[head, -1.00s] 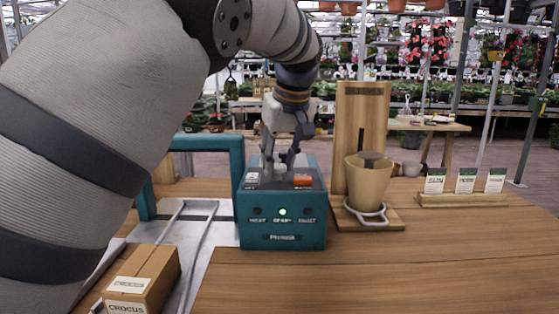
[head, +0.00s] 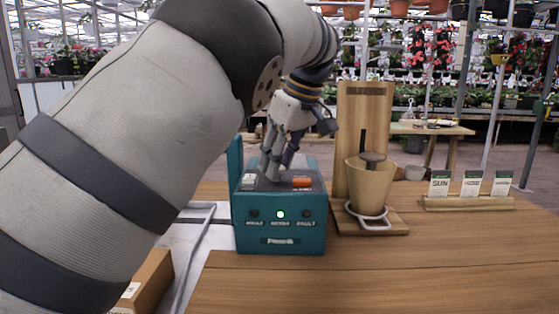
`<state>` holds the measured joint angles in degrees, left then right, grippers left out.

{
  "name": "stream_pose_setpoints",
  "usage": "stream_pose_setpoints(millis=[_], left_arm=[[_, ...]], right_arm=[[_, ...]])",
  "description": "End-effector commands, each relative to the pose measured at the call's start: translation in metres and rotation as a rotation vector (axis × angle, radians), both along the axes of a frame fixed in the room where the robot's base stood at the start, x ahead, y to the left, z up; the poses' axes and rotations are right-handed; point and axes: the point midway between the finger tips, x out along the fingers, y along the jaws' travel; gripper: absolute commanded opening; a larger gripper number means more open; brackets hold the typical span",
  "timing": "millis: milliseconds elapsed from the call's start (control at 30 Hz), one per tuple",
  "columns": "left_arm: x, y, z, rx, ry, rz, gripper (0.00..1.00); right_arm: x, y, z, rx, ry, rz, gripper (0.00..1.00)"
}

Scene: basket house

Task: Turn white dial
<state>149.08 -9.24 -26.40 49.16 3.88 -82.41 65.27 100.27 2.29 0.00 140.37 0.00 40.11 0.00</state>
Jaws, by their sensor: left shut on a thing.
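The teal control box (head: 281,238) stands on the wooden table, with a dark top panel. My left gripper (head: 273,174) points down onto the left part of that panel and is shut. Its fingers close around the spot where the white dial sits, and they hide the dial almost entirely. An orange switch (head: 302,182) is on the panel just right of the fingers. On the front face, the middle lamp (head: 281,214) glows white between two dark lamps. My right gripper is not in view.
A wooden stand (head: 362,130) with a tan pot (head: 369,186) is close on the right of the box. A seed-packet rack (head: 466,203) is farther right. A cardboard box (head: 150,279) is at the lower left, partly behind my arm. The front right table is clear.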

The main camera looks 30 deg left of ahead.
Motion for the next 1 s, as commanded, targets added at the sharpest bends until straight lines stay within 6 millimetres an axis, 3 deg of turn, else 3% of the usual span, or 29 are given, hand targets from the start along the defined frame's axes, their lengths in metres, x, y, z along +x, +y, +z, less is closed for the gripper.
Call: stream_pose_setpoints(millis=[233,267,333,667,900,1000], left_arm=[[0.000,0.000,-0.003,-0.004,0.006,0.002,0.03],[0.000,0.000,-0.003,-0.004,0.006,0.002,0.36],[0.000,0.000,-0.003,-0.004,0.006,0.002,0.51],[0.000,-0.001,0.002,-0.002,0.002,-0.001,0.51],[-0.004,-0.020,0.049,-0.001,-0.002,-0.002,0.51],[-0.004,-0.024,0.058,-0.003,0.001,-0.001,0.51]], right_arm=[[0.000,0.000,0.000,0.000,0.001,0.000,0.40],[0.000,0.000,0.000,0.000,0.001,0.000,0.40],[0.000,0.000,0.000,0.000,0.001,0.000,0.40],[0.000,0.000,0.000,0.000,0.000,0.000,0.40],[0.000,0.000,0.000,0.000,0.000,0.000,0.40],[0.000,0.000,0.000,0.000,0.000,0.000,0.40]])
